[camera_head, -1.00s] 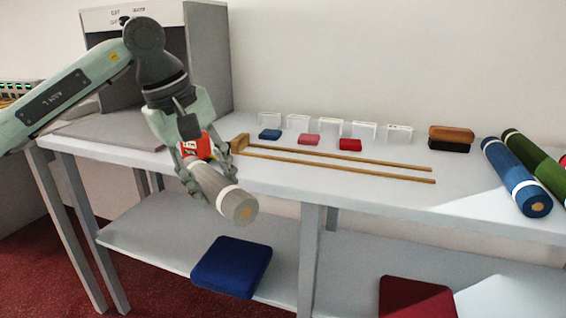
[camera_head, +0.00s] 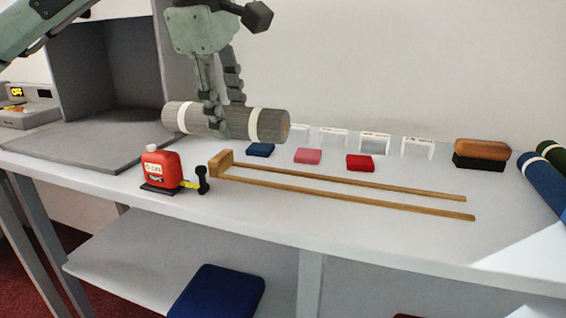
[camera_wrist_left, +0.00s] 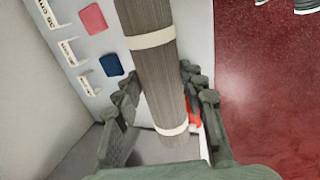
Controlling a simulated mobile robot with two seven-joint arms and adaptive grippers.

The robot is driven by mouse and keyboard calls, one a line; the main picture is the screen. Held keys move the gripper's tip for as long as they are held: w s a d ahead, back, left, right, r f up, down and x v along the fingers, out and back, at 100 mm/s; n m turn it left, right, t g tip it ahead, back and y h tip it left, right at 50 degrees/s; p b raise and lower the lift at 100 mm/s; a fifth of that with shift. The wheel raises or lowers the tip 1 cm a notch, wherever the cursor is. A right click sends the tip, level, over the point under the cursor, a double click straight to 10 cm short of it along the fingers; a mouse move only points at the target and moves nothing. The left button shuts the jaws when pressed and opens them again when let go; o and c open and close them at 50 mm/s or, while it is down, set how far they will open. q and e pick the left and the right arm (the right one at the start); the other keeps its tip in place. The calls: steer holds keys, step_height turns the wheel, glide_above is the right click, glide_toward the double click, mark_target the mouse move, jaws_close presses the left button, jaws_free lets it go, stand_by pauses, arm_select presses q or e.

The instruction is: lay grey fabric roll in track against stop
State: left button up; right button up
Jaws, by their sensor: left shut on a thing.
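The grey fabric roll (camera_head: 240,122) with two white bands is held level above the counter, in front of the back wall. My left gripper (camera_head: 222,118) is shut on it from above, between the bands. In the left wrist view the roll (camera_wrist_left: 152,80) runs between the fingers of my left gripper (camera_wrist_left: 162,110). The track is two thin parallel wooden rails (camera_head: 350,195) on the counter. The stop is a wooden block (camera_head: 221,163) at the rails' left end. The roll is up and behind the stop in the picture, apart from the track. My right gripper is not in view.
A red tape measure (camera_head: 161,168) stands left of the stop, its black end piece near it. Blue (camera_head: 261,150), pink (camera_head: 308,156) and red (camera_head: 360,163) swatches lie behind the track. A wooden-topped brush (camera_head: 482,153) and a blue roll (camera_head: 541,184) are at right. A grey booth (camera_head: 105,70) stands left.

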arm_select(q)
steer(key=w+d+f, duration=0.1)
steer(key=d+f, duration=0.1)
steer(key=w+d+f, duration=0.2)
steer(key=d, duration=0.1)
steer(key=w+d+f, duration=0.1)
steer(key=d, duration=0.2)
steer(key=shift+w+d+f+p, duration=0.2)
steer(key=shift+w+f+p, duration=0.15)
steer(key=shift+f+p, duration=0.05)
steer(key=shift+w+d+f, duration=0.1)
steer(key=shift+f, duration=0.05)
step_height(320, 180, down, 4)
steer(key=shift+r, duration=0.1)
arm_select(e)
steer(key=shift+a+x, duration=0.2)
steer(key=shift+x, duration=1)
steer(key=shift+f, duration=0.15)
arm_select(q)
steer(key=shift+f, duration=0.2)
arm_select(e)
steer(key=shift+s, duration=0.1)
